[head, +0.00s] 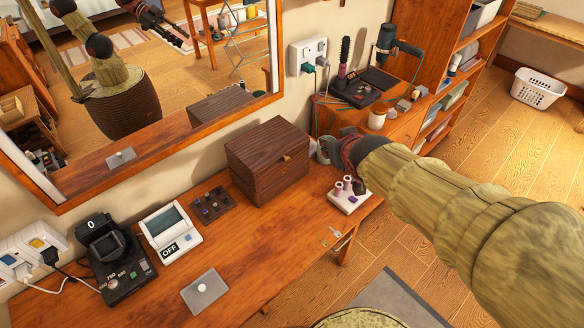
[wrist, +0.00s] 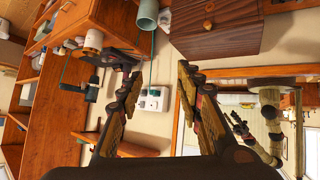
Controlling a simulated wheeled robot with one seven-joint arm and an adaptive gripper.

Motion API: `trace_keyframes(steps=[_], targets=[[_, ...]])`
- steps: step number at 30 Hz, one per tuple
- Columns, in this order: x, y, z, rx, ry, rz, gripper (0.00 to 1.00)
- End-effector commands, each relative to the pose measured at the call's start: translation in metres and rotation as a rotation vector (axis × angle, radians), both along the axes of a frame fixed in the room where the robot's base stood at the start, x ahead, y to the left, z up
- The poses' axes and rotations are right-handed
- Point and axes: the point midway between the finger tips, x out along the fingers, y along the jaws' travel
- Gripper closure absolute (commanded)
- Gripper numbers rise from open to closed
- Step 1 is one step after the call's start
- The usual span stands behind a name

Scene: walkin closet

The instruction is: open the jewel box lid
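The jewel box (head: 262,165) is a dark brown wooden box on the vanity top below the mirror. Its lid (head: 265,146) is down, and a small gold clasp (head: 287,158) shows on its front. The box also shows at the top of the wrist view (wrist: 215,28), where the clasp is visible on its side. My gripper (head: 343,148) is to the right of the box, apart from it. In the wrist view my gripper (wrist: 160,72) has its two fingers spread with nothing between them. The fingertips are hard to make out in the head view.
A white stand with pinkish spools (head: 348,193) is right of the box. A grey-green cup (wrist: 147,14) stands near my gripper. A dark tray (head: 212,205), a white device (head: 170,232) and a grey plate (head: 204,292) lie to the left. The mirror (head: 150,150) stands behind.

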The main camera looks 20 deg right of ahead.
Motion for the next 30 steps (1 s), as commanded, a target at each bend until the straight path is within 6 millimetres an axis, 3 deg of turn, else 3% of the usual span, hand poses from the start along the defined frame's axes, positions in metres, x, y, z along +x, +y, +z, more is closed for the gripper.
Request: trace_keyframes(steps=[1, 6, 12, 18, 21, 26, 30], targets=[[0.02, -0.008, -0.022, -0.005, -0.033, 0.013, 0.64], [0.077, -0.016, -0.067, 0.015, -0.184, 0.104, 0.64], [0.11, -0.004, -0.132, 0.131, -0.349, 0.248, 0.64], [0.102, 0.021, -0.188, 0.326, -0.492, 0.383, 0.64], [0.091, 0.031, -0.203, 0.412, -0.546, 0.427, 0.64], [0.079, 0.039, -0.211, 0.491, -0.595, 0.462, 0.64], [0.085, 0.044, -0.211, 0.504, -0.605, 0.472, 0.64]])
